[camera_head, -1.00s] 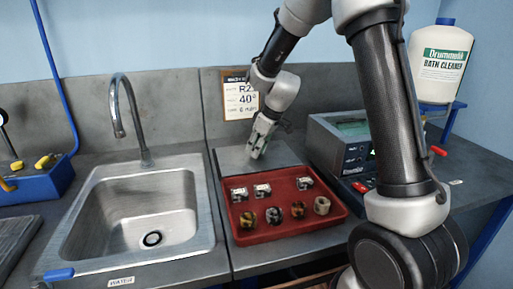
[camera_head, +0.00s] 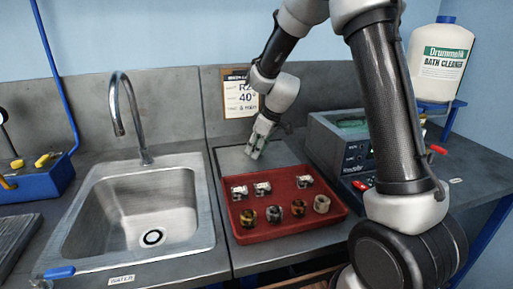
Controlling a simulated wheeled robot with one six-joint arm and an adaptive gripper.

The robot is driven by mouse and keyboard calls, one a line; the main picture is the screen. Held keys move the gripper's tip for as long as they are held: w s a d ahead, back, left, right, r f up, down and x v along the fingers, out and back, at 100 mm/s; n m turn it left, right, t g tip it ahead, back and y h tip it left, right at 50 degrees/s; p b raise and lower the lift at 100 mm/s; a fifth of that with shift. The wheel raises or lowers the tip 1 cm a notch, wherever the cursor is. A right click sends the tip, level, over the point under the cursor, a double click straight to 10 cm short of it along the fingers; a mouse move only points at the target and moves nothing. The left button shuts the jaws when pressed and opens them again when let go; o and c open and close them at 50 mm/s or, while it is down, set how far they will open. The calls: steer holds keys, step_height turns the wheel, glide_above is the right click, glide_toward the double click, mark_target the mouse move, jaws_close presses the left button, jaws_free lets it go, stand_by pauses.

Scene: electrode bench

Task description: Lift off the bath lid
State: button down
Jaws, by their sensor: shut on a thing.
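The bath lid (camera_head: 232,157) is a flat grey plate set in the bench behind the red tray. It looks level, and I cannot see a clear gap beneath it. My gripper (camera_head: 253,153) points down over the middle of the lid and is shut on a part of it, likely its handle. The fingers hide most of that part.
A red tray (camera_head: 240,238) with several small metal and dark pieces lies just in front of the lid. A sink (camera_head: 120,215) with a tall tap (camera_head: 132,120) is at the left. A grey instrument box (camera_head: 325,150) stands close at the right. A cleaner jug (camera_head: 441,65) is farther right.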

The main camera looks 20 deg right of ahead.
steer(key=c, duration=1)
jaws_free()
steer(key=shift+c, duration=0.2)
steer(key=shift+f, duration=0.1)
steer(key=o, duration=0.5)
steer(key=shift+r, duration=3.5)
